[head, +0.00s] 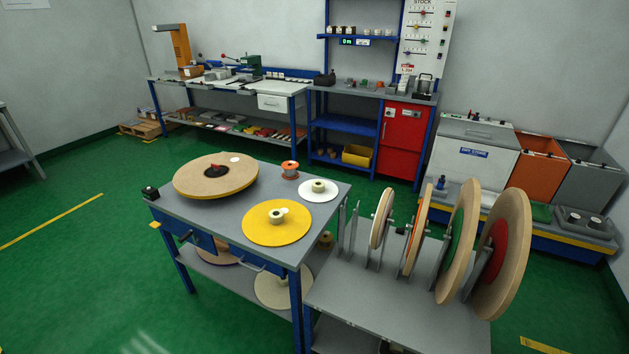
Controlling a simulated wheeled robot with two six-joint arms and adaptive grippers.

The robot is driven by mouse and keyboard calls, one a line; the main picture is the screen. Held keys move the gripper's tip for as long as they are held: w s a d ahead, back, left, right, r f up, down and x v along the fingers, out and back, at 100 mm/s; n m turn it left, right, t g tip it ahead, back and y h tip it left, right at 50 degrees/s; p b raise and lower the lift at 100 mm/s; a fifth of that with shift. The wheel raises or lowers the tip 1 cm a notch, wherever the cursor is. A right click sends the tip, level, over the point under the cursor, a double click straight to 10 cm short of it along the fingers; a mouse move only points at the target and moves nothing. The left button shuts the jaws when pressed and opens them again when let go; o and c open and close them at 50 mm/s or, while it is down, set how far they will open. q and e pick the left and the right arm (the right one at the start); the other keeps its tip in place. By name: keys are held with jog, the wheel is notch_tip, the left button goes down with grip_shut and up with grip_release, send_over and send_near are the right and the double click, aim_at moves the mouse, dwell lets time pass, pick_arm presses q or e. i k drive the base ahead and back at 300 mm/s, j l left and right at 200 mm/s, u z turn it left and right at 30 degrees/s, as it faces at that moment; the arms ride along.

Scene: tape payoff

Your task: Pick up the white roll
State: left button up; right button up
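A white disc-shaped roll (318,195) lies flat at the right back of the grey table (233,204), with a small cream hub standing at its centre. It is the only white roll on the tabletop. Its top and rim show clear, and it is slightly apart from the yellow disc (262,236) in front of it. Neither of my grippers shows in the head view.
A large wooden disc (190,186) with a dark and red centre lies at the table's left. A small orange spool (289,168) stands behind the white roll. A rack (390,307) holding several upright discs stands to the right. Green floor is clear at left.

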aim_at(317, 191)
jog(key=u, duration=3.05)
jog(key=z, duration=2.25)
jog(key=i+j, duration=0.15)
jog(key=i, duration=0.2)
jog(key=i+j+z, duration=0.1)
jog(key=i, duration=0.3)
jog(key=i+j, duration=0.2)
jog(key=i, duration=0.15)
